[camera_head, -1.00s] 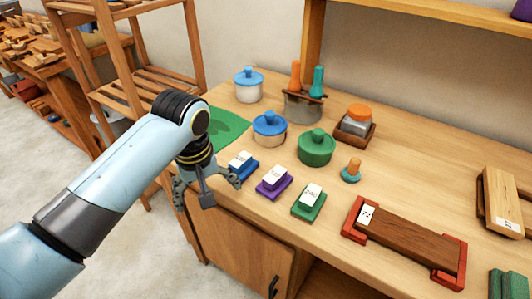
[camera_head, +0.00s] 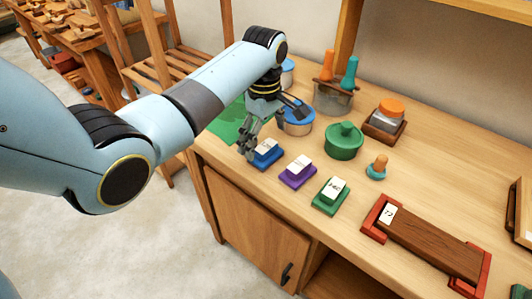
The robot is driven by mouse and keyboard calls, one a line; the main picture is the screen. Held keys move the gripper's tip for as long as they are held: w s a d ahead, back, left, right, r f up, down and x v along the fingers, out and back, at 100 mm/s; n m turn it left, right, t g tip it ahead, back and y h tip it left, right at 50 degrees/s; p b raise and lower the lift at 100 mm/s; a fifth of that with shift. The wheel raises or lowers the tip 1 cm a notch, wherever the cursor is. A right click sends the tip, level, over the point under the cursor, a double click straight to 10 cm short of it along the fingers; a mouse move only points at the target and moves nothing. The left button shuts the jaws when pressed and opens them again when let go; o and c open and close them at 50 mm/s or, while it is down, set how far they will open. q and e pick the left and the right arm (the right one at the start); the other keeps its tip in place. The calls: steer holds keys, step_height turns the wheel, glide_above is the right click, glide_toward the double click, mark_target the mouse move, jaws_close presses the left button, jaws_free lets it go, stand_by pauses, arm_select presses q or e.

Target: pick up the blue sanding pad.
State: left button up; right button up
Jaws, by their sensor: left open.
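The blue sanding pad (camera_head: 266,154) lies on the wooden bench near its front left edge, with a white label on top. My left gripper (camera_head: 252,146) is open, pointing down just at the pad's upper left side. Its fingers overlap part of the pad in the picture, and I cannot tell whether they touch it. My right gripper does not show.
A purple pad (camera_head: 297,172) and a green pad (camera_head: 330,195) lie to the right along the front edge. A blue-lidded jar (camera_head: 297,119) and a green pot (camera_head: 343,142) stand behind. A green mat (camera_head: 228,124) is partly hidden by my arm. A wooden block in red corners (camera_head: 428,243) lies front right.

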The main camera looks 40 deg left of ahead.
mark_target(266, 146)
arm_select(q)
steer(key=f, duration=0.5)
steer(key=shift+w+f, duration=0.2)
steer(key=shift+w, duration=0.05)
steer(key=shift+c, duration=0.3)
steer(key=c, duration=1.1)
steer(key=shift+r, duration=0.1)
step_height(266, 146, up, 4)
steer(key=shift+w, duration=0.1)
steer(key=d+r+b, duration=0.1)
steer(key=d+r, duration=0.6)
steer(key=d, duration=0.4)
steer(key=shift+d, duration=0.35)
steer(key=shift+w, duration=0.1)
